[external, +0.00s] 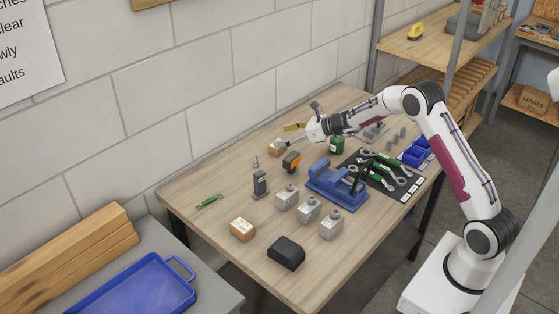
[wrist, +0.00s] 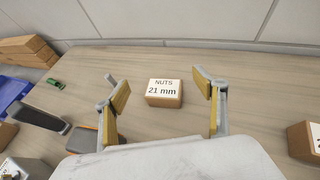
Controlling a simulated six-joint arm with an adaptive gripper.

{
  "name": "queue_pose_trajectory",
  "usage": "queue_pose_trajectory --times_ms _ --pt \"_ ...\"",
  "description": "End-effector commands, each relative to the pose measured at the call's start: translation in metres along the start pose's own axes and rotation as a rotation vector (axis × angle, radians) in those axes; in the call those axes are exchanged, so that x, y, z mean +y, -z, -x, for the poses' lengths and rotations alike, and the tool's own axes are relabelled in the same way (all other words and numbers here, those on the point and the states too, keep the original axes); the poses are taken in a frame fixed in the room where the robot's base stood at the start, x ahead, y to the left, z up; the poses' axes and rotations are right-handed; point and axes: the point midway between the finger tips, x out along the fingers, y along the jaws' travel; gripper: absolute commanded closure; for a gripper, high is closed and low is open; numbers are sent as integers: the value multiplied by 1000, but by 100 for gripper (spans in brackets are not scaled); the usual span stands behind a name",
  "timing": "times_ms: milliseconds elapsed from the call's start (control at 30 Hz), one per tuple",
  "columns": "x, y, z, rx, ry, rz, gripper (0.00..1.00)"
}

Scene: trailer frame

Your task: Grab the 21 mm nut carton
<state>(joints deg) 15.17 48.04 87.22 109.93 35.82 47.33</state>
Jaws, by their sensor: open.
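The 21 mm nut carton (wrist: 165,99) is a small brown box with a white label reading "NUTS 21 mm". It sits on the wooden table between my open fingers in the wrist view, a little beyond their tips. In the external view the carton (external: 275,148) shows near the wall side of the table, just left of my gripper (external: 288,136). My gripper also shows in the wrist view (wrist: 162,98), with its two yellow-padded fingers wide apart and nothing between them in grasp. I cannot tell the exact gap between fingers and carton.
Another carton (wrist: 305,142) stands at the right in the wrist view. An orange-and-black device (external: 291,161) and a dark upright tool (external: 260,183) stand nearby. A blue vise (external: 338,186), grey blocks (external: 309,210) and another carton (external: 242,229) are on the table (external: 190,190). The wall is close behind.

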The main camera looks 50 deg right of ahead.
Motion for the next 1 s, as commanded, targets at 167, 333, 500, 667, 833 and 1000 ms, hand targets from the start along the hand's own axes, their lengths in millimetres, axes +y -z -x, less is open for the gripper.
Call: queue_pose_trajectory --times_ms 167,333,500,667,833,1000 --pt "0 5 -2 -1 0 0 29" --pt "0 4 -2 -1 0 0 29" --pt "0 7 -3 0 -1 0 29" --pt "0 17 -8 0 -1 -1 29" --pt "0 37 -18 3 -1 -3 29" --pt "0 37 -34 0 -1 1 29"
